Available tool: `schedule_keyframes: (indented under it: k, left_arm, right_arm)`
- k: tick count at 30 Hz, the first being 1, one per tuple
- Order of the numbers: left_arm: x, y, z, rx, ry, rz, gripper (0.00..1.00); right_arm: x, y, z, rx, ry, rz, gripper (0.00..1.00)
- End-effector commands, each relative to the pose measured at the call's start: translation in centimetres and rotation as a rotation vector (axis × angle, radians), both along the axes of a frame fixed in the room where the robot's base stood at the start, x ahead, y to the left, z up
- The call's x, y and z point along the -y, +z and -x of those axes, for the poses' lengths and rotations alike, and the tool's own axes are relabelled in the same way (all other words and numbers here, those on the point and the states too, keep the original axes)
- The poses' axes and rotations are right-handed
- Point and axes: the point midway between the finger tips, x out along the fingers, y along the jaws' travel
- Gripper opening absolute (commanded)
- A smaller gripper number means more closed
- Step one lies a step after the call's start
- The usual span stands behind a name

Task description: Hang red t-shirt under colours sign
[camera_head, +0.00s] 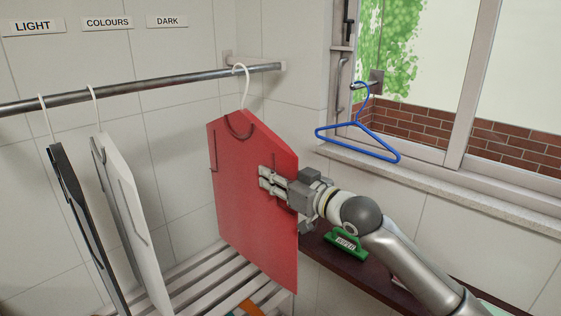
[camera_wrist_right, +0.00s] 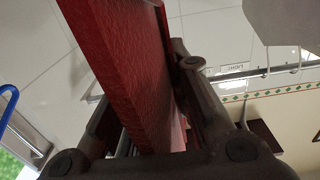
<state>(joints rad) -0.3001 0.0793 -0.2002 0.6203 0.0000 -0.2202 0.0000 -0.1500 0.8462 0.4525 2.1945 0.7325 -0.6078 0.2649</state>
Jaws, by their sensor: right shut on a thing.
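The red t-shirt (camera_head: 240,180) is a flat red panel on a white hanger (camera_head: 241,72), whose hook is at the metal rail (camera_head: 150,84) near its right end. My right gripper (camera_head: 268,182) is shut on the shirt's right edge; the right wrist view shows the red cloth (camera_wrist_right: 125,75) between the fingers (camera_wrist_right: 150,125). The COLOURS sign (camera_head: 107,23) is on the wall, between the LIGHT sign (camera_head: 33,26) and the DARK sign (camera_head: 167,21). The shirt hangs to the right of all three signs. My left gripper is not in view.
A dark garment (camera_head: 75,215) and a white garment (camera_head: 130,210) hang on the rail at the left. A blue hanger (camera_head: 360,135) hangs by the window. A slatted rack (camera_head: 200,285) is below. A green brush (camera_head: 346,244) lies on a dark shelf (camera_head: 320,255).

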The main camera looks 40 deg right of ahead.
Motion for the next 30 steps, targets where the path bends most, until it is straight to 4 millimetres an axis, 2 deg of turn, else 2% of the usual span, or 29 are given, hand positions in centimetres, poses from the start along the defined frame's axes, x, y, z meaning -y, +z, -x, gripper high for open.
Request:
schedule_keyframes:
  k: [1,3,9,12,20,30]
  left_arm:
    - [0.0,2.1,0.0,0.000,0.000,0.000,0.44]
    - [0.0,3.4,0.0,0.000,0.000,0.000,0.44]
    - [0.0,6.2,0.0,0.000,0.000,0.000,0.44]
    - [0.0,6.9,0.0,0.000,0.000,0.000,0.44]
    - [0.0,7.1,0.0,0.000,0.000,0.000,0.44]
    - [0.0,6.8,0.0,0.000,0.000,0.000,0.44]
  right_arm:
    - [-0.9,1.2,-0.1,0.001,0.002,-0.003,0.00]
    - [-2.2,1.2,-0.3,0.000,0.001,-0.003,0.00]
    - [-5.6,1.7,-0.5,0.010,0.008,-0.002,0.00]
    - [-6.8,1.8,-0.5,0.016,0.012,-0.002,0.00]
    - [-7.7,1.7,-0.9,0.022,0.014,-0.002,0.00]
    - [-7.9,1.7,-3.4,0.023,0.014,-0.001,0.00]
